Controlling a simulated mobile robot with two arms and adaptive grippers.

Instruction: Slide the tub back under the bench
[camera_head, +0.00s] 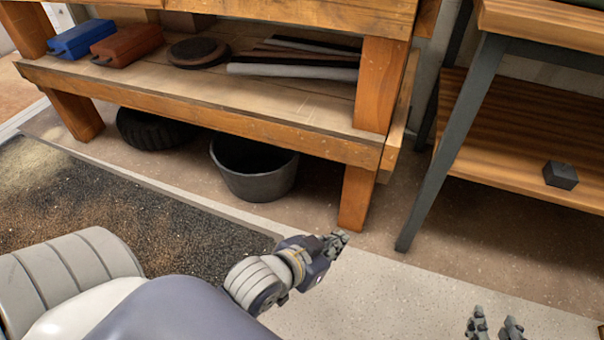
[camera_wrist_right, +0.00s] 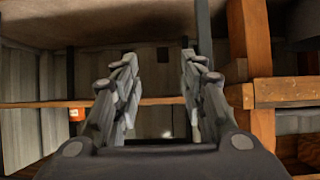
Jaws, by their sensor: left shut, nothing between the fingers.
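The dark grey tub (camera_head: 255,183) stands upright on the floor under the front of the wooden bench (camera_head: 230,122). Its upper back is hidden by the bench's lower shelf edge, and its front sticks out toward me. My left gripper (camera_head: 338,240) is shut and empty, in front of the tub and to its right, apart from it. My right gripper (camera_head: 495,326) shows at the bottom right edge of the head view, well away from the tub. In the right wrist view its fingers (camera_wrist_right: 160,95) are spread with nothing between them.
A tyre (camera_head: 152,130) lies under the bench left of the tub. The bench leg (camera_head: 357,198) stands to the tub's right. A dark mat (camera_head: 130,205) covers the floor at left. A second table with a metal leg (camera_head: 450,145) stands at right. Bare floor lies between.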

